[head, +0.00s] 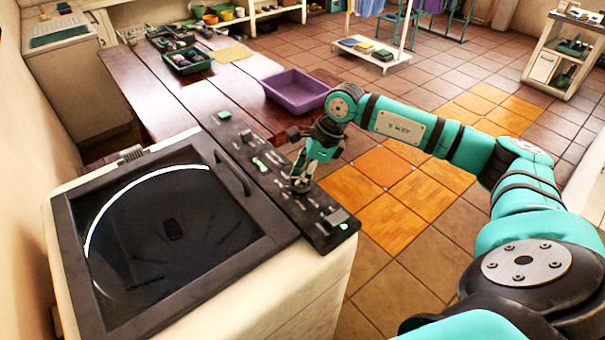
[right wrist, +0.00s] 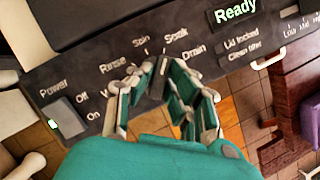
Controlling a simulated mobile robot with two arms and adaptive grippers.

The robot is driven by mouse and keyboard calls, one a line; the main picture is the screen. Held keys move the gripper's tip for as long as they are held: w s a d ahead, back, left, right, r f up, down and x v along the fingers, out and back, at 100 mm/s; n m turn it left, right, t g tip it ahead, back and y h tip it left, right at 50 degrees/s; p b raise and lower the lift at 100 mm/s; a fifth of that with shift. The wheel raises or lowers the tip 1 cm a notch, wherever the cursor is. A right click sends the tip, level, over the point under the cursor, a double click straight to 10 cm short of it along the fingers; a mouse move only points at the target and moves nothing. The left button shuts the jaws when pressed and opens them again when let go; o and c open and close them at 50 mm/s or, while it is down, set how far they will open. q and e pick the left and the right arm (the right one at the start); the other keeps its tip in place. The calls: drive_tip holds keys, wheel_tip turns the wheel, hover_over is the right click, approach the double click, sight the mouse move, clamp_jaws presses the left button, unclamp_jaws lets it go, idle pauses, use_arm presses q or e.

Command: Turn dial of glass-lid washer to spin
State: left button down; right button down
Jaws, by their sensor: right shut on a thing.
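The glass-lid washer (head: 75,235) stands at the lower left in the head view, its dark-framed lid down. Its black control panel (head: 325,232) runs along the right side. My right gripper (head: 304,176) is over the panel, shut on the dial (head: 301,188). In the right wrist view the fingers of this gripper (right wrist: 156,75) close around the dial and hide most of it. The Spin label (right wrist: 140,43) is just above the fingertips, between Rinse and Soak. The fingers hide where the dial points. My left gripper is not in view.
The display (right wrist: 236,11) reads Ready. The power switch (right wrist: 63,118), with a small green light, is left of the dial. A wooden table (head: 150,85) with a purple basin (head: 295,92) stands behind the washer. Tiled floor right of the panel is open.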

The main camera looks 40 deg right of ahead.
idle(0.3)
drive_tip(key=n+b, duration=0.2)
drive_tip(key=b, duration=0.1)
drive_tip(key=shift+w+f+n+g+y, duration=0.1)
drive_tip(key=shift+f+n+g+y, duration=0.1)
drive_tip(key=shift+n+g+y, duration=0.15)
drive_tip(key=n+g+b, duration=0.1)
drive_tip(key=n+b, duration=0.1)
drive_tip(key=n, duration=0.1)
drive_tip(key=shift+r+n+g+b, duration=0.15)
drive_tip(key=shift+n+g+b, duration=0.55)
drive_tip(key=shift+n, duration=0.35)
drive_tip(key=c, duration=1.3)
unclamp_jaws()
